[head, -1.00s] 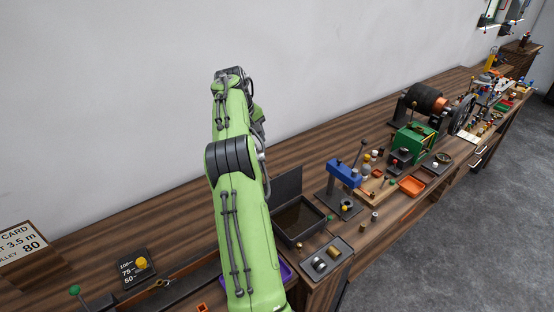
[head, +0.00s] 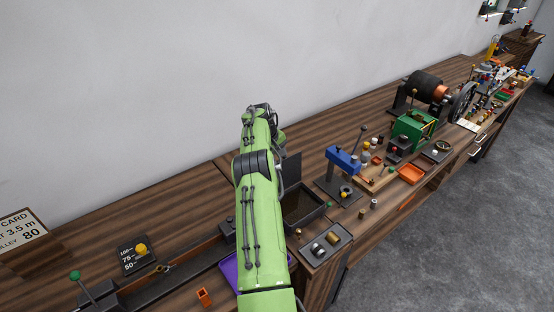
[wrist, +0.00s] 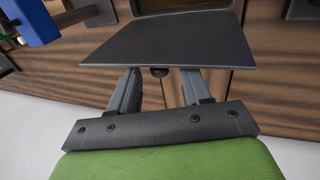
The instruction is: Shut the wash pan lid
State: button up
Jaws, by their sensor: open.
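The wash pan (head: 318,212) is a dark open box on the bench, partly hidden by my arm in the head view. Its dark flat lid (head: 292,171) stands raised at the pan's back side. In the wrist view the lid (wrist: 165,42) is a broad panel across the upper middle, with part of the pan (wrist: 190,4) beyond it. A small dark knob (wrist: 160,72) shows just below the lid's near edge. My gripper (wrist: 158,88) is open, its two fingers apart and their ends hidden by the lid; I cannot tell whether they touch it.
A blue press (head: 343,160) stands right of the pan. A grey tray with small cylinders (head: 326,245) lies in front. A purple tray (head: 229,272) is partly behind my arm. Bare bench (head: 190,205) lies left of my arm, below the wall.

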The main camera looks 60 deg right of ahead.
grip_shut()
dwell(0.3)
jog(key=shift+f+b, duration=0.15)
jog(key=shift+b, duration=0.2)
